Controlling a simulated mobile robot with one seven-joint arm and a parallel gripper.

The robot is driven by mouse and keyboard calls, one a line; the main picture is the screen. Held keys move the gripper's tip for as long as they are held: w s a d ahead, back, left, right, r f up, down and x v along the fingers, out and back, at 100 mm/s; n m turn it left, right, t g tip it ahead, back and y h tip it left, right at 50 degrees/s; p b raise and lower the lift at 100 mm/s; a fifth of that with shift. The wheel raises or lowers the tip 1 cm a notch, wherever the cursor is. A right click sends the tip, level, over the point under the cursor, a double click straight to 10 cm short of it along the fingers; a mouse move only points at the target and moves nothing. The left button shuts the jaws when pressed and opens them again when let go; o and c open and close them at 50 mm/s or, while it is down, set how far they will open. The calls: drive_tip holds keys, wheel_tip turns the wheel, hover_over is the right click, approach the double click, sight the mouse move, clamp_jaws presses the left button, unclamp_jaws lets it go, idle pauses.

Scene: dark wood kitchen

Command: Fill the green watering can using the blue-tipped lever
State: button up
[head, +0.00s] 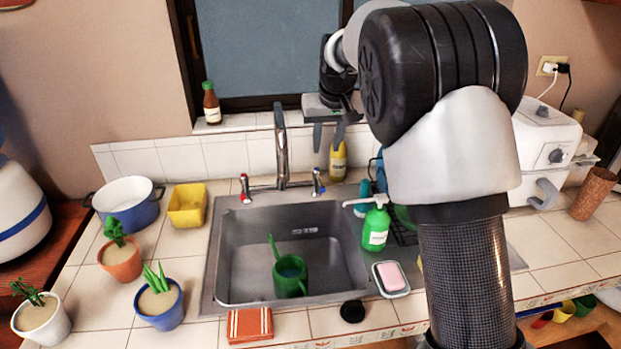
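The green watering can (290,277) stands in the steel sink (238,245), toward the front, with its spout pointing up and left. The faucet (281,145) rises behind the sink. The blue-tipped lever (317,181) is on the right of the faucet base, and the red-tipped lever (244,187) is on the left. My gripper (328,140) is above and slightly right of the blue-tipped lever, pointing down. Its two fingers are apart with nothing seen between them. I cannot see water running from the faucet.
A green soap bottle (376,228) and a soap dish (391,279) stand at the sink's right edge. A yellow bottle (338,163) stands behind my gripper. A yellow container (188,205), a blue pot (128,203) and potted plants (158,303) fill the left counter.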

sight(322, 183)
drive_tip(key=x, duration=1.7)
drive_tip(key=shift+d+f+p, duration=0.1)
drive_tip(key=shift+d+p, duration=0.1)
drive_tip(key=shift+p, duration=0.1)
drive_tip(key=shift+c, duration=0.5)
clamp_jaws()
